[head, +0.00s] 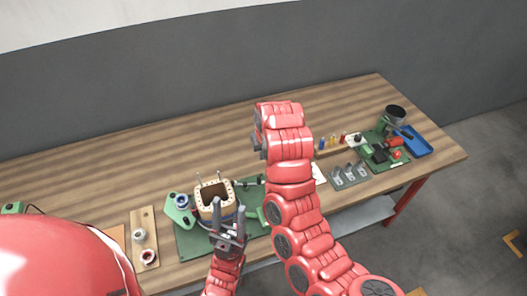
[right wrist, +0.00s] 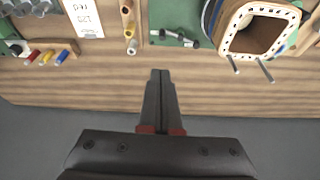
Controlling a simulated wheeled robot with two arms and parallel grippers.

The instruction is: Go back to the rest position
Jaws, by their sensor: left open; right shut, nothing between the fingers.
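My left gripper (head: 228,226) is open at the front of the bench, close before a square wooden coil former (head: 232,196) on a green board. No held object shows between its fingers. My right arm rises over the bench in the head view, and its gripper is hidden there. In the right wrist view my right gripper (right wrist: 159,76) is shut and empty above the bare wood. The coil former also shows in that view (right wrist: 236,48), with two metal pins at its edge.
The wooden bench (head: 100,183) carries a green board (head: 190,246), a wooden strip with rings (head: 147,222), a grey holder (head: 352,177), a second green board (head: 372,138) and a blue tray (head: 420,146). The back of the bench is clear. A grey wall stands behind.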

